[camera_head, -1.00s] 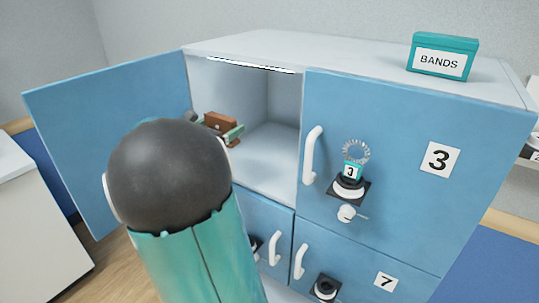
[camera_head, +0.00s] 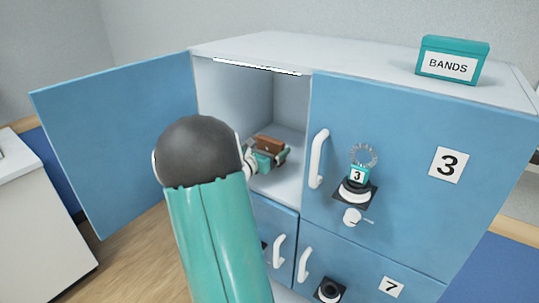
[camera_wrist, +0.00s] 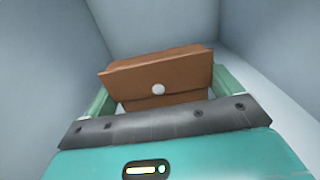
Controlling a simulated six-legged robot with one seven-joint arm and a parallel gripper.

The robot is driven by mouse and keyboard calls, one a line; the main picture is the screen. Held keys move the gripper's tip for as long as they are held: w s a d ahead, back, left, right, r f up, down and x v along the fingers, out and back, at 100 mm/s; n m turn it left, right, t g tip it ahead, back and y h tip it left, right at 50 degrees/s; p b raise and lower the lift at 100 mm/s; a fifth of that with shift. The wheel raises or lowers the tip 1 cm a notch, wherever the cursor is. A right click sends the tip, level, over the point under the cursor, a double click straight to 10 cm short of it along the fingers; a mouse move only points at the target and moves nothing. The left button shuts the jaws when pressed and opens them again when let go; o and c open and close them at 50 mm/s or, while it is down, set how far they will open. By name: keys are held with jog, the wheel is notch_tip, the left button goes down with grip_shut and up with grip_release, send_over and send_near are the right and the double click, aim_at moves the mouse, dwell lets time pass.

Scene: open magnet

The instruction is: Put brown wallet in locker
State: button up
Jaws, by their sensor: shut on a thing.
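The brown wallet (camera_wrist: 165,78) has a flap with a pale round snap. It sits between the two fingers of my gripper (camera_wrist: 160,95), which is shut on it. In the head view the wallet (camera_head: 269,143) and my gripper (camera_head: 268,155) are inside the open top-left compartment of the locker (camera_head: 235,90), just above or at its floor; I cannot tell if the wallet touches it. The blue locker door (camera_head: 115,130) stands swung wide open to the left. My arm hides part of the compartment's opening.
Door 3 (camera_head: 420,150) is closed, with a white handle (camera_head: 320,158) and a key in its lock with a ring. A teal BANDS box (camera_head: 453,62) stands on the locker top. A white cabinet (camera_head: 40,210) is at the left. Closed lower doors lie below.

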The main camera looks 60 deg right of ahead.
jog(key=shift+f, duration=1.1)
jog(key=shift+f, duration=0.2)
jog(key=o, duration=0.7)
jog(key=shift+o, duration=0.2)
jog(key=shift+r, duration=0.15)
jog(key=shift+w+a, duration=0.15)
jog(key=shift+a, duration=0.2)
jog(key=a, duration=0.3)
jog(key=w+a, duration=0.1)
jog(key=a, duration=0.7)
jog(key=shift+w+a, duration=0.15)
jog(key=shift+w, duration=0.2)
